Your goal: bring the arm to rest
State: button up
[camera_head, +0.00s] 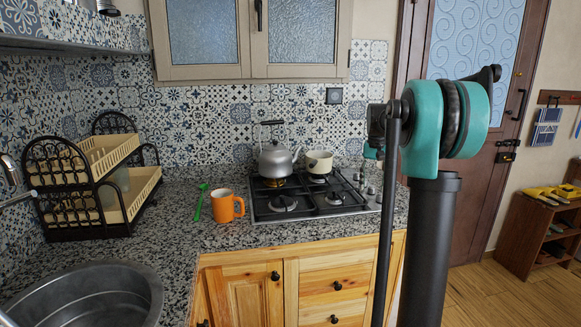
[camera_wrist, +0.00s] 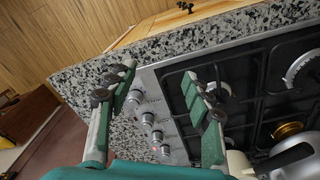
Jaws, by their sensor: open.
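My gripper (camera_wrist: 161,88) is open, with its two green and dark fingers spread apart and nothing between them. In the wrist view it hangs above the stove's knob strip and the speckled counter edge. In the head view my arm stands upright at the right of the stove (camera_head: 262,210), and its teal joint hides most of the gripper. A grey kettle (camera_head: 275,160) sits on a back burner, and part of it shows in the wrist view (camera_wrist: 292,160). A cream pot (camera_head: 319,164) stands beside it.
An orange mug (camera_head: 227,207) and a green spoon (camera_head: 200,203) are on the counter left of the stove. A black dish rack (camera_head: 98,222) stands at the left behind a metal sink (camera_head: 90,297). A wooden door (camera_head: 487,190) and a shoe shelf (camera_head: 548,240) are at the right.

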jog(key=s+a+f+n+t, duration=0.1)
jog(key=s+a+f, duration=0.2)
jog(key=s+f, duration=0.4)
jog(key=s+a+f+n+t, duration=0.1)
jog(key=s+a+f, duration=0.3)
jog(key=s, duration=1.2)
jog(key=s+a+f+n+t, duration=0.1)
jog(key=s+a+f+n, duration=0.1)
jog(key=s+f, duration=0.8)
jog(key=shift+s+a+f+t, duration=0.35)
jog(key=shift+s+a+t, duration=0.05)
jog(key=shift+s+a, duration=0.3)
